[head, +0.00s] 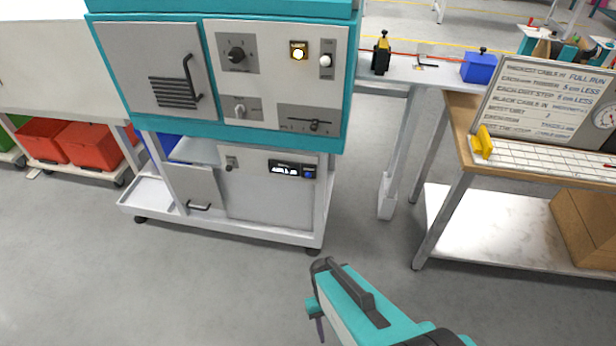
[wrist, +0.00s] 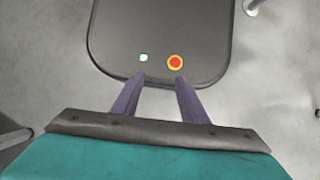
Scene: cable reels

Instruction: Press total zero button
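A blue button (head: 308,174) sits at the right end of a small black display (head: 286,169) on the lower grey panel of the teal machine. The display shows white digits too small to read. No label by the button is legible. My gripper (head: 320,329) is low in the head view, well below and in front of the machine, apart from it and pointing down. In the wrist view my gripper (wrist: 161,80) shows two purple fingers with a clear gap and nothing between them. The button is not in the wrist view.
The upper panel (head: 275,75) has a dark knob (head: 237,54), a lit amber button (head: 299,50), a switch (head: 326,61) and a slider (head: 315,125). A low tray rim (head: 230,232) runs along the cabinet's foot. A workbench (head: 455,170) stands right. The floor between is clear.

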